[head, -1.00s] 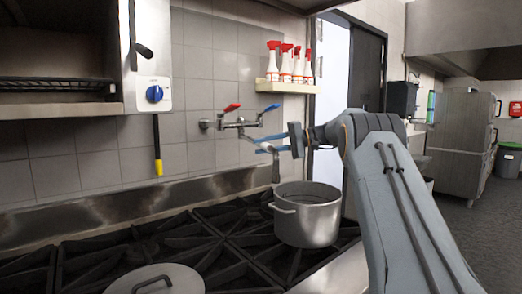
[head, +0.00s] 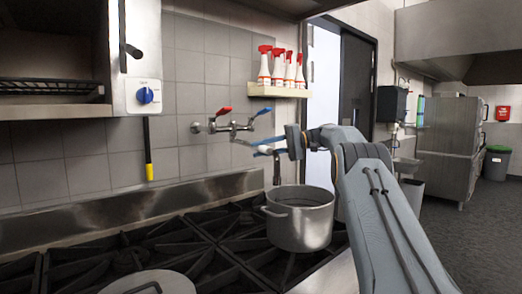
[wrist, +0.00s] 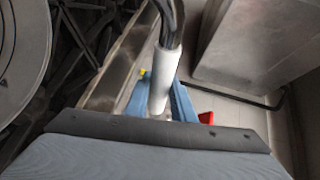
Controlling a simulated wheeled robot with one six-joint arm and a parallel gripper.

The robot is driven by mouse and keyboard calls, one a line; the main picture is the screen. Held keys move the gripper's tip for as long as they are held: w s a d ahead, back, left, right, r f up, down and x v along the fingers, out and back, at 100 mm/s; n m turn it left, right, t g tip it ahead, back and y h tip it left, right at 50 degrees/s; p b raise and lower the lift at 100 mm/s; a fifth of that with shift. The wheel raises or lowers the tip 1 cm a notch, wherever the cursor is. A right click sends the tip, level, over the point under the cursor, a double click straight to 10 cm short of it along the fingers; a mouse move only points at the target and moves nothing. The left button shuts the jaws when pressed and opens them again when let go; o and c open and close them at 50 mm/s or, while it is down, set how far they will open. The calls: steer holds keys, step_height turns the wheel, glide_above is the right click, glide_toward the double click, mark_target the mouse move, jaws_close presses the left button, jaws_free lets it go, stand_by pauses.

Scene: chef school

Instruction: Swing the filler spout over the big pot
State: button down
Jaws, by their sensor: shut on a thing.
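The filler tap (head: 232,127) is on the tiled wall, with a red and a blue lever. Its dark spout (head: 277,170) hangs down at the back left rim of the big pot (head: 300,222); I cannot tell whether its tip is inside the rim or behind it. My gripper (head: 262,149) is shut on the spout's white sleeve. In the wrist view the white sleeve (wrist: 161,80) stands between my two blue fingers (wrist: 160,108), with the dark pipe beyond it. The pot is open and upright on the stove.
The black stove grates (head: 130,262) spread around the pot, and a lidded pan (head: 150,284) sits at the front left. A shelf with red-topped spray bottles (head: 278,90) is above the tap. A wall unit with a blue knob (head: 145,96) is at the upper left.

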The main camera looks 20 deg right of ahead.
steer(key=c, duration=1.5)
jaws_free()
steer(key=shift+a, duration=0.15)
